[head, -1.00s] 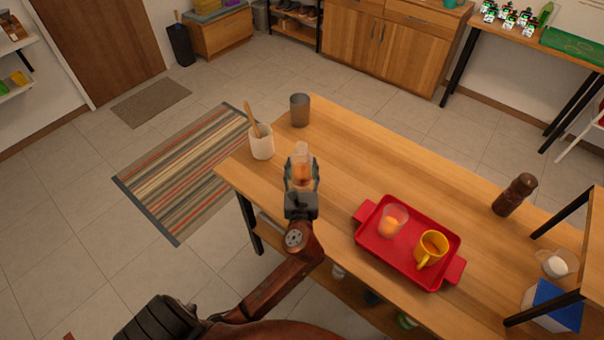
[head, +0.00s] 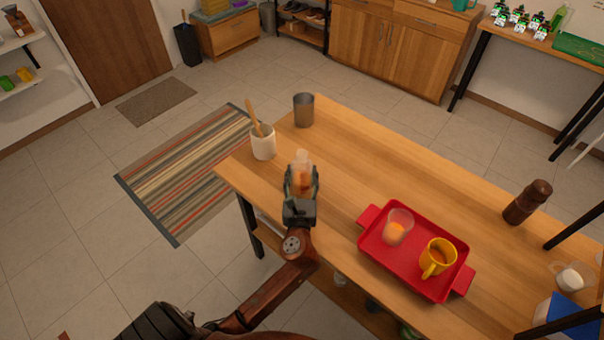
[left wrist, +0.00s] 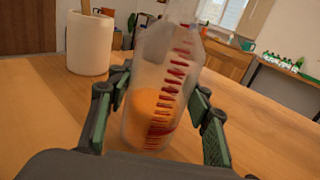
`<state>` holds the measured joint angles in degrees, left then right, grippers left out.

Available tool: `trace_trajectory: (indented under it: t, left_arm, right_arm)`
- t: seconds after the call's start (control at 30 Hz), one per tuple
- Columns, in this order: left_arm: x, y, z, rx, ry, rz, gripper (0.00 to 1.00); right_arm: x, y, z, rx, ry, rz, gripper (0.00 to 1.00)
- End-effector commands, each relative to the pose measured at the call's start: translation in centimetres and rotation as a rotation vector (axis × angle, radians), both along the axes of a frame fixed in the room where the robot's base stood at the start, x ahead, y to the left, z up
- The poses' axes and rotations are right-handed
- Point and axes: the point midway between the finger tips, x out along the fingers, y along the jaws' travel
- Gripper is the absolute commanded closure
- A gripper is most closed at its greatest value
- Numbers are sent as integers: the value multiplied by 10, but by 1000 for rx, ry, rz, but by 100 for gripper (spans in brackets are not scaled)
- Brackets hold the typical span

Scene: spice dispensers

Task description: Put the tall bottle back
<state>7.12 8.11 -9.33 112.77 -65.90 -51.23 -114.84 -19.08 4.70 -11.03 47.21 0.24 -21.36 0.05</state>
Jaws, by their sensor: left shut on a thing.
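The tall bottle (head: 303,160) is clear, with orange contents at the bottom. In the left wrist view the bottle (left wrist: 165,85) stands slightly tilted and shows a column of red marks. My left gripper (head: 301,182) is shut on the bottle's lower part, with a finger on each side of it, over the table's left end. I cannot tell whether the bottle's base touches the wooden table (head: 370,160). My right gripper is in neither view.
A white crock (head: 263,146) with a wooden utensil and a grey cup (head: 304,110) stand beyond the bottle. A red tray (head: 393,264) holds a glass (head: 399,226) and a yellow mug (head: 437,258). The table's middle is clear.

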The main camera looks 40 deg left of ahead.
Motion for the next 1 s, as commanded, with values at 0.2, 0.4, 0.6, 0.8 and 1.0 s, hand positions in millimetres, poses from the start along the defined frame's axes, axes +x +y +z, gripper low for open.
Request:
trace_trajectory:
  t: [0.2, 0.4, 0.6, 0.8, 1.0]
  left_arm:
    - [0, 0, -3, 0, 1, 0, 47]
    - [0, 0, -3, 0, 1, 0, 36]
    - [0, 0, -3, 1, 1, 0, 36]
    - [-10, -7, 0, 0, 2, -1, 36]
    - [-44, -29, 1, -1, 4, 0, 36]
  right_arm:
    - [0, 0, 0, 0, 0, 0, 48]
    - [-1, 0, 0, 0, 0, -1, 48]
    - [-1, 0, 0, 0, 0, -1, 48]
    - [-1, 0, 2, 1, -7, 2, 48]
    - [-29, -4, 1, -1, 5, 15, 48]
